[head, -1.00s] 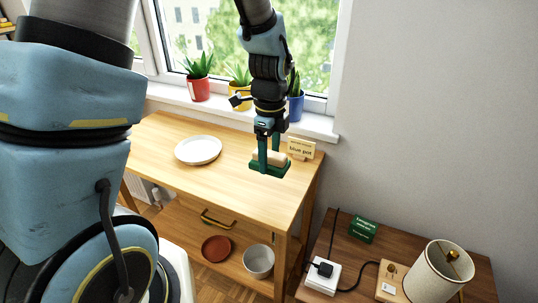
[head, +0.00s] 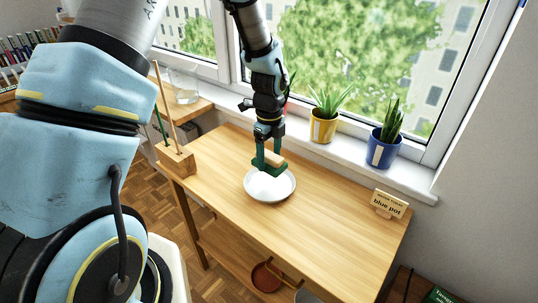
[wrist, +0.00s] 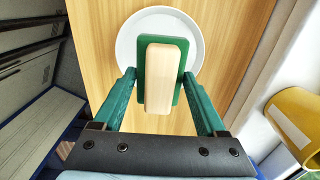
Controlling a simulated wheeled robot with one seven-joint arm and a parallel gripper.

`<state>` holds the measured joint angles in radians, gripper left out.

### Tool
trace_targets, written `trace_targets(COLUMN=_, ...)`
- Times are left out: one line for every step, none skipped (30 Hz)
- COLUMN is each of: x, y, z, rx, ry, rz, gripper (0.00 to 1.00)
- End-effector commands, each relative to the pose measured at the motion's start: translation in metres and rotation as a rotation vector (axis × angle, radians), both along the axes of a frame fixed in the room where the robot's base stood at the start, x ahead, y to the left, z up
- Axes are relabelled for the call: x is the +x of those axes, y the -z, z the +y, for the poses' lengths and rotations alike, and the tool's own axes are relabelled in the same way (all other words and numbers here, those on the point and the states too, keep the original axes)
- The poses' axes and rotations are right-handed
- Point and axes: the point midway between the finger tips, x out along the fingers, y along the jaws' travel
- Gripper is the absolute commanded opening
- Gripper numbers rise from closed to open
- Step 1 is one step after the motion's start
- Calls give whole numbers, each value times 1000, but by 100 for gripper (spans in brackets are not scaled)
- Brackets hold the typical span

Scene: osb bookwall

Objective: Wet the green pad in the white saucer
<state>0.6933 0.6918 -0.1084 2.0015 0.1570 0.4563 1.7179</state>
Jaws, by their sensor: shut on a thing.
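The green pad (head: 264,167) has a pale wooden block on its back, and it also shows in the wrist view (wrist: 173,102). My gripper (head: 268,150) is shut on it, with a green finger on each side in the wrist view (wrist: 158,100). The white saucer (head: 285,192) lies on the wooden table. In the head view the pad is over the saucer's back part. In the wrist view the saucer (wrist: 127,38) shows beyond the pad and partly behind it. I cannot tell whether the pad touches the saucer, or whether the saucer holds water.
A sign reading "blue pot" (head: 390,205) stands at the table's right end. A wooden holder with sticks (head: 176,160) stands at the left end. Yellow (head: 322,127) and blue (head: 384,148) plant pots line the sill. The table (head: 330,215) is clear right of the saucer.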

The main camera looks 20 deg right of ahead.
Motion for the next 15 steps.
trace_targets(x=0, y=3, z=0, rx=0, ry=0, rz=0, gripper=29)
trace_targets(x=0, y=5, z=0, rx=0, ry=0, rz=0, gripper=29)
trace_targets(x=0, y=7, z=0, rx=0, ry=0, rz=0, gripper=29)
trace_targets(x=0, y=9, z=0, rx=0, ry=0, rz=0, gripper=29)
trace_targets(x=0, y=11, z=0, rx=0, ry=0, rz=0, gripper=29)
trace_targets(x=0, y=14, z=0, rx=0, ry=0, rz=-1, gripper=29)
trace_targets(x=0, y=17, z=0, rx=0, ry=0, rz=-1, gripper=29)
trace_targets(x=0, y=19, z=0, rx=0, ry=0, rz=-1, gripper=29)
trace_targets(x=0, y=23, z=0, rx=0, ry=0, rz=-1, gripper=29)
trace_targets(x=0, y=26, z=0, rx=0, ry=0, rz=-1, gripper=29)
trace_targets(x=0, y=29, z=0, rx=0, ry=0, rz=-1, gripper=29)
trace_targets(x=0, y=32, z=0, rx=0, ry=0, rz=-1, gripper=29)
trace_targets(x=0, y=35, z=0, rx=0, ry=0, rz=-1, gripper=29)
trace_targets(x=0, y=38, z=0, rx=0, ry=0, rz=-1, gripper=29)
trace_targets(x=0, y=41, z=0, rx=-1, ry=-1, rz=0, gripper=29)
